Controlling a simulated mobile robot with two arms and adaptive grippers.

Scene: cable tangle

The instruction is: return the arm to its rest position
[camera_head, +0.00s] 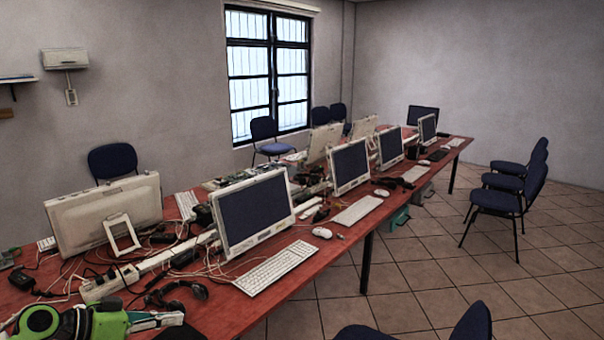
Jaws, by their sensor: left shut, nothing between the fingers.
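My left gripper (172,320) shows at the lower left corner, on my green and black arm. Its fingers point right and are shut with nothing held. It is over the near end of the long red table (262,300), close to the table's front edge. I cannot tell how high above the surface it is. Tangled cables (95,270) lie behind it, around a white power strip (135,275). Black headphones (178,294) lie just beyond the fingers. My right gripper is not in view.
Several monitors stand along the table, the nearest a dark-screened one (255,212) with a white keyboard (275,267) before it. A white monitor back (105,212) stands at left. Blue chairs (472,322) stand at the bottom edge.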

